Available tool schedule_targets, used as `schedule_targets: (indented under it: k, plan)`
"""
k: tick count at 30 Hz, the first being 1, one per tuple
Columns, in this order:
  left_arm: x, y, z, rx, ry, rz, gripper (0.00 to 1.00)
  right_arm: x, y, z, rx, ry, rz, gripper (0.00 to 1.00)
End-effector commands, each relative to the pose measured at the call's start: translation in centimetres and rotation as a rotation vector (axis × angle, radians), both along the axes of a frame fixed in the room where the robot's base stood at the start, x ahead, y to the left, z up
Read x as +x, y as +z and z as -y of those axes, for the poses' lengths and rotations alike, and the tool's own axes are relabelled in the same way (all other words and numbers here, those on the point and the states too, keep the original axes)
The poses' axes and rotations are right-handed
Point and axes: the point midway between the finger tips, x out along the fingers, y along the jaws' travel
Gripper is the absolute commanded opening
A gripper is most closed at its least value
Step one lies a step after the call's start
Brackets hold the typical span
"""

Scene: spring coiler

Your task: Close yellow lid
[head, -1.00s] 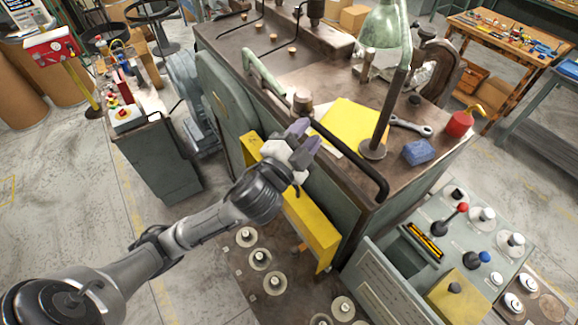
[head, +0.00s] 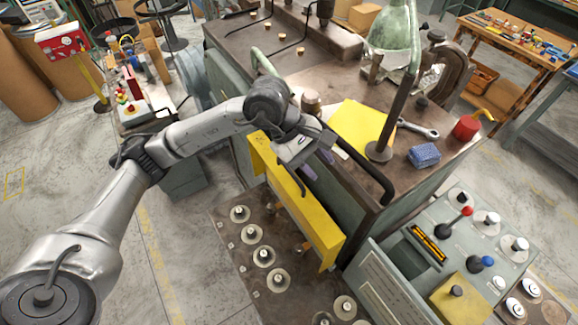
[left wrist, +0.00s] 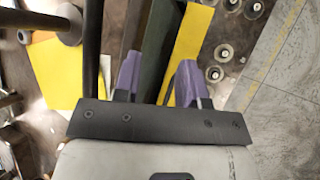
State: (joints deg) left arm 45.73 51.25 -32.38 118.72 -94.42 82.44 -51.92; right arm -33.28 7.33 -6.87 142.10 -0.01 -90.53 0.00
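The yellow lid (head: 300,208) is a long panel along the front side of the green machine, tilted out from its wall. It also shows in the left wrist view (left wrist: 190,40), as a strip running upward behind the fingers. My left gripper (head: 317,164) is above the lid's upper edge, beside the machine top, with its purple fingers pointing down. In the left wrist view the left gripper (left wrist: 158,78) has its fingers apart and nothing held between them. Whether a finger touches the lid cannot be told. My right gripper is not in view.
A dark bent handle bar (head: 360,165) runs along the machine top near the gripper. A yellow sheet (head: 352,125), a lamp (head: 385,110) and a blue sponge (head: 424,155) are on top. A control panel (head: 480,240) stands at the right. Round knobs are on the plate below.

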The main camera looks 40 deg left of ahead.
Motion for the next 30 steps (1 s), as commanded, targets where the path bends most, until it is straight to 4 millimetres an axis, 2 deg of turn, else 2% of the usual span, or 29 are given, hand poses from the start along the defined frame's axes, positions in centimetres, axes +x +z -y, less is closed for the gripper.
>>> schedule_targets:
  k: [1,3,6,10,14,17,30]
  plan:
    - [0.2,-0.2,-2.0,0.111,0.003,0.002,0.38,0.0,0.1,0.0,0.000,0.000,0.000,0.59]
    - [0.4,-0.5,-4.4,0.247,0.009,-0.006,0.38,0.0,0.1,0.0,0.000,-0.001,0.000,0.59]
    - [0.4,-0.5,-7.2,0.393,0.018,-0.025,0.38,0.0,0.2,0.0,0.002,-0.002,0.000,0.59]
    - [0.2,-0.4,-9.6,0.511,0.030,-0.050,0.38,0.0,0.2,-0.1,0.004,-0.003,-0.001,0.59]
    - [0.2,-0.8,-10.5,0.560,0.034,-0.065,0.38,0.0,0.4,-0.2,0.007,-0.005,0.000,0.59]
    - [0.3,-1.8,-10.7,0.569,0.034,-0.072,0.38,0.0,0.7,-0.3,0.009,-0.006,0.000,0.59]
    - [1.7,-9.5,-10.2,0.564,0.033,-0.071,0.38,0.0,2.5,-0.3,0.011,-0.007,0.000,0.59]
